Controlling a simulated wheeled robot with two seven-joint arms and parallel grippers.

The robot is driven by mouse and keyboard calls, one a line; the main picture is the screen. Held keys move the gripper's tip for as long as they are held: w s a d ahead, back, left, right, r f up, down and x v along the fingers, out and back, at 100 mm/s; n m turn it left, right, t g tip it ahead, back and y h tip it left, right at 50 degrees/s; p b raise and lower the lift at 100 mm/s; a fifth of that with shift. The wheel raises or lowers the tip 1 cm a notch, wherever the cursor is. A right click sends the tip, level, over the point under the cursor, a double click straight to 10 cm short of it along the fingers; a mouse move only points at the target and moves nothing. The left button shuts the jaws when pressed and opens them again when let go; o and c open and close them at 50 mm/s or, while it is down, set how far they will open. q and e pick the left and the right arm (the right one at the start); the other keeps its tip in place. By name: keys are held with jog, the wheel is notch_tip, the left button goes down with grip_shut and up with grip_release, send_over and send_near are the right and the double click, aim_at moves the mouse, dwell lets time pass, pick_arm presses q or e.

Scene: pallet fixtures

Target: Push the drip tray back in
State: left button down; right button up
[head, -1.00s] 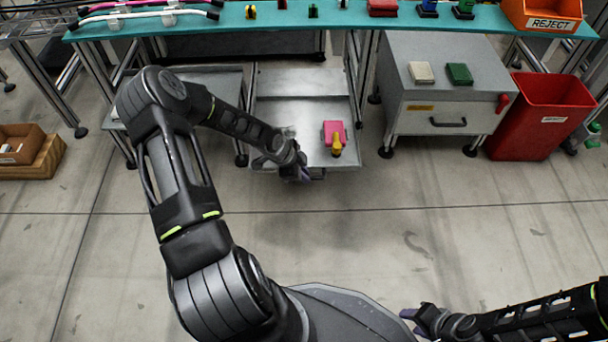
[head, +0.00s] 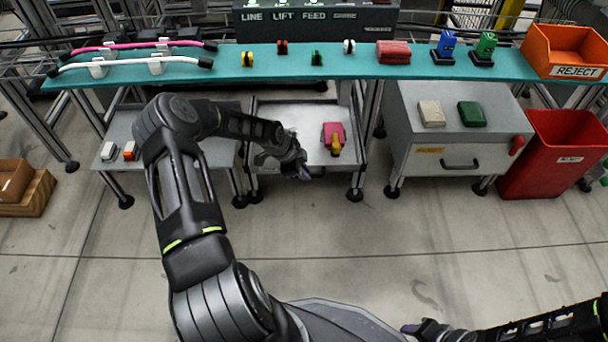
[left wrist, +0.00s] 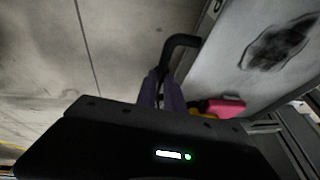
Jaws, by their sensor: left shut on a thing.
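The drip tray (head: 318,160) is a grey metal tray under the teal bench, and a dark stain shows on it in the left wrist view (left wrist: 230,65). A pink block (head: 328,130) and a yellow object (head: 336,146) rest on its right half. My left gripper (head: 304,171) is at the tray's front edge, shut on its black handle (left wrist: 180,42). The purple fingers (left wrist: 161,92) close around the handle's end, and the arm hides the tray's left part in the head view. My right gripper (head: 408,328) shows only partly at the bottom, apart from everything.
The teal bench (head: 225,68) spans above the tray. A grey drawer cabinet (head: 455,140) and a red bin (head: 548,160) stand right; a low shelf (head: 125,175) stands left. Table legs flank the tray. The floor in front is clear.

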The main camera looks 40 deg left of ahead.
pick_arm(q)
jog(key=shift+w+a+r, duration=0.1)
jog(key=shift+w+a, duration=0.15)
jog(key=shift+a, duration=0.05)
jog(key=c, duration=1.5)
grip_release()
jog(key=shift+o, duration=0.2)
jog(key=shift+d, duration=0.1)
jog(key=p+v, duration=0.3)
jog(key=v, duration=0.4)
jog(key=shift+s+r, duration=0.25)
jog(key=shift+r, duration=0.05)
